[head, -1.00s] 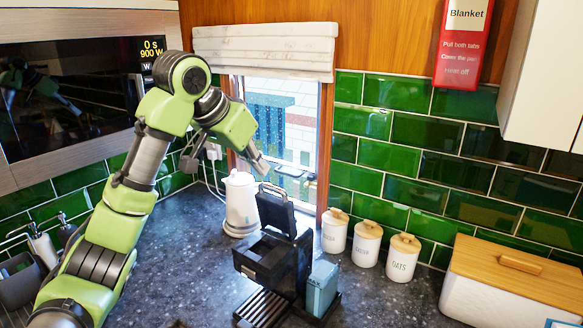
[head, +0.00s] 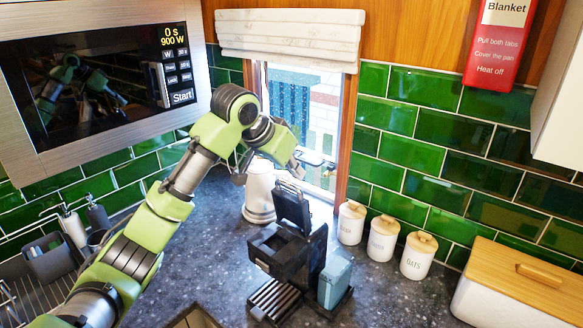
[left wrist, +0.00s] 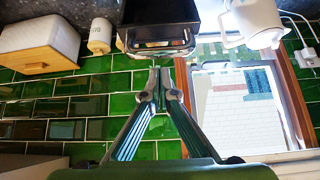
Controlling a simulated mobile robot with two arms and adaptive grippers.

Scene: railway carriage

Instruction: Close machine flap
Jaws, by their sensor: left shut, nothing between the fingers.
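The black machine (head: 272,252) stands on the dark worktop with its flap (head: 292,206) raised, standing nearly upright at the back of its open top. My left gripper (head: 299,170) is shut and empty, just above and behind the flap's top edge. In the left wrist view, which is upside down, the shut fingertips (left wrist: 160,76) point toward the flap (left wrist: 158,45) at the top of the picture. I cannot tell whether they touch it. My right gripper is in neither view.
A white kettle (head: 259,192) stands behind the machine, close to my left forearm. A blue-grey container (head: 334,280) stands at the machine's right side. Lidded jars (head: 383,238) and a bread bin (head: 518,285) are farther right. The window is behind.

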